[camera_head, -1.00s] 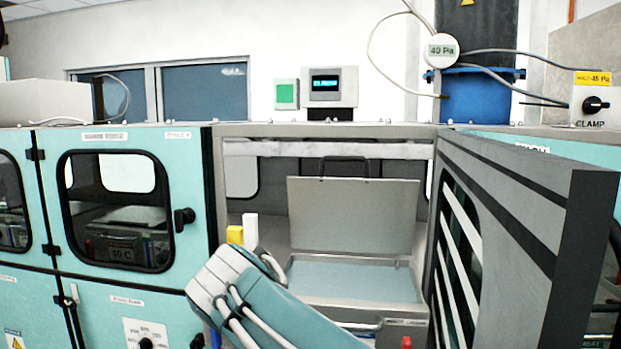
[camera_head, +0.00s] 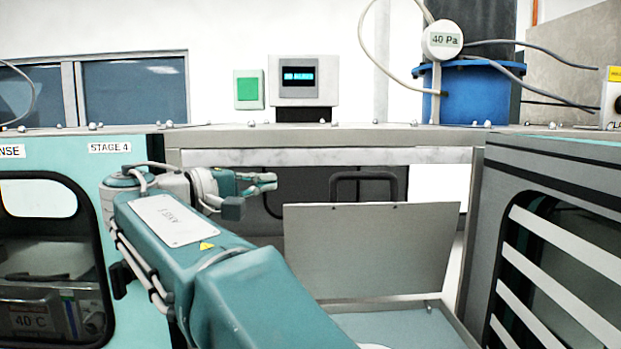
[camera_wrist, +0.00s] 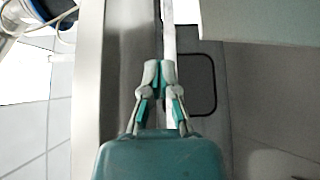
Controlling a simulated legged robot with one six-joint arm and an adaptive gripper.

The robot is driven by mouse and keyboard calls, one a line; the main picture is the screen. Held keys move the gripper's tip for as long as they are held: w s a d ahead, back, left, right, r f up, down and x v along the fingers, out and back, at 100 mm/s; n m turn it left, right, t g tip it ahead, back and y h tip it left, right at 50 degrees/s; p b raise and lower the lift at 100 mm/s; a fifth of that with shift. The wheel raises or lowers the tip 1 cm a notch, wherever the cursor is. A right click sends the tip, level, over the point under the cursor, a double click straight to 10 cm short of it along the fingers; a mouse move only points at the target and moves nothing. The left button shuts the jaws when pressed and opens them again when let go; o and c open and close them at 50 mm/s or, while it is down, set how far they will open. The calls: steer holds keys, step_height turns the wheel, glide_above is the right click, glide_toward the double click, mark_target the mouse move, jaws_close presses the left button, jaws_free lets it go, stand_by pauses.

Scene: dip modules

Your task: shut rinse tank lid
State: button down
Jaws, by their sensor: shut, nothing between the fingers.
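The rinse tank lid (camera_head: 370,250) is a flat grey panel standing raised, nearly upright, at the back of the open tank. A dark handle (camera_head: 366,176) shows above its top edge. The tank (camera_head: 455,325) holds pale blue liquid, and its front is cut off by the picture's lower edge. My gripper (camera_head: 268,182) is shut and empty, left of the lid and a little above its top edge, apart from it. In the wrist view its closed fingertips (camera_wrist: 159,66) touch nothing that I can make out. A pale panel at upper right there may be the lid.
The cabinet's top frame (camera_head: 330,135) runs above the opening. An opened door (camera_head: 560,230) with white bars stands at the right. A closed teal door (camera_head: 40,240) with a window is at the left. My arm crosses the front left of the opening.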

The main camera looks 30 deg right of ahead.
steer(key=d, duration=1.1)
steer(key=shift+s+a, duration=0.5)
steer(key=shift+s, duration=0.4)
steer(key=shift+s+a, duration=0.45)
steer(key=shift+s, duration=0.45)
